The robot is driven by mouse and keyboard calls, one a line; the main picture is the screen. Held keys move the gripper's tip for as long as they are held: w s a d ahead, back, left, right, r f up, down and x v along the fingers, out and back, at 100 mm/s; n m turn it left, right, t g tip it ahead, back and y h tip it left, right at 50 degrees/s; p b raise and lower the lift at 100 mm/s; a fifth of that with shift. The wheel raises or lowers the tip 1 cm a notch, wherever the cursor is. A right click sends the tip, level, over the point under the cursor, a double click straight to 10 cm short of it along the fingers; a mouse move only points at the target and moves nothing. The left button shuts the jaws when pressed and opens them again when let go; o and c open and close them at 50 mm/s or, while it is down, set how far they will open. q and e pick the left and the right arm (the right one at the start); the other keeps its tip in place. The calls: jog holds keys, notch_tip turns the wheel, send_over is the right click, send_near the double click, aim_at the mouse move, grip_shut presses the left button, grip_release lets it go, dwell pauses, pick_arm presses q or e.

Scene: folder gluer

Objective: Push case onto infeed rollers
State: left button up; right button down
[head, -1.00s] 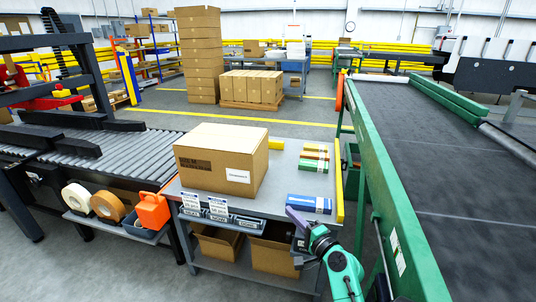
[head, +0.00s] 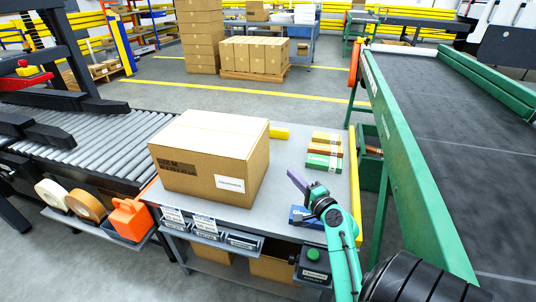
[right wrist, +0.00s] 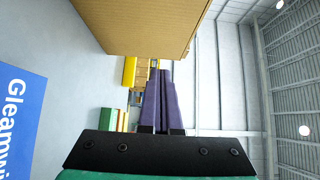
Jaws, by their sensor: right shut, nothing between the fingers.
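The case (head: 212,155) is a closed brown carton with a white label, resting on the grey table (head: 300,178). It also fills the top of the right wrist view (right wrist: 140,22). The infeed rollers (head: 110,140) lie left of the table, beside the case. My right gripper (head: 294,176) is shut and empty, right of the case and apart from it, over the table's right half. Its purple fingers are together in the right wrist view (right wrist: 163,90). My left gripper is not in view.
Small coloured boxes (head: 323,150) and a blue box (head: 299,214) lie on the table's right part. A yellow rail (head: 355,190) edges its right side. A green-framed belt conveyor (head: 400,150) stands right. Tape rolls (head: 84,203) and an orange dispenser (head: 130,217) sit front left.

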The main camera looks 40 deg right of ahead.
jog(key=w, duration=0.3)
jog(key=w+p, duration=0.1)
jog(key=w, duration=0.7)
jog(key=shift+a, duration=0.25)
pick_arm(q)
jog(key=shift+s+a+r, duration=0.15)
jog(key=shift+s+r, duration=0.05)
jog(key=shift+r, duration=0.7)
pick_arm(e)
jog(key=shift+w+a, duration=0.2)
jog(key=shift+w, duration=0.1)
